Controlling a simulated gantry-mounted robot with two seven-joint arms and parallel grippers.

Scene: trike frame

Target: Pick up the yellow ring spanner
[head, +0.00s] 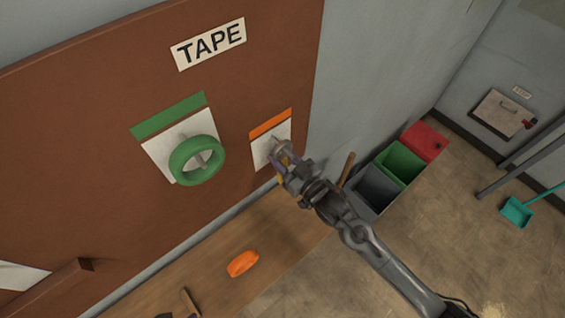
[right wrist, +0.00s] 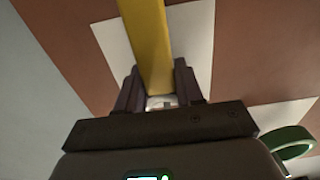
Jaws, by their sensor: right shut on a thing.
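My right gripper (head: 282,164) is shut on the yellow ring spanner (right wrist: 150,40). In the right wrist view, the spanner's flat yellow shank stands up between the two fingers (right wrist: 158,90) and runs out of the top of the picture, so its far end is hidden. In the head view, only a small bit of yellow shows at the gripper, mostly covered by the fingers. The gripper is close in front of the white panel with the orange strip on the brown board. My left gripper is not in view.
A green tape roll (head: 176,168) hangs on a peg on the brown board (head: 90,110), under a TAPE sign (head: 209,43). An orange roll (head: 242,264) lies on the wooden bench (head: 200,290). Grey, green and red bins (head: 402,162) stand on the floor at right.

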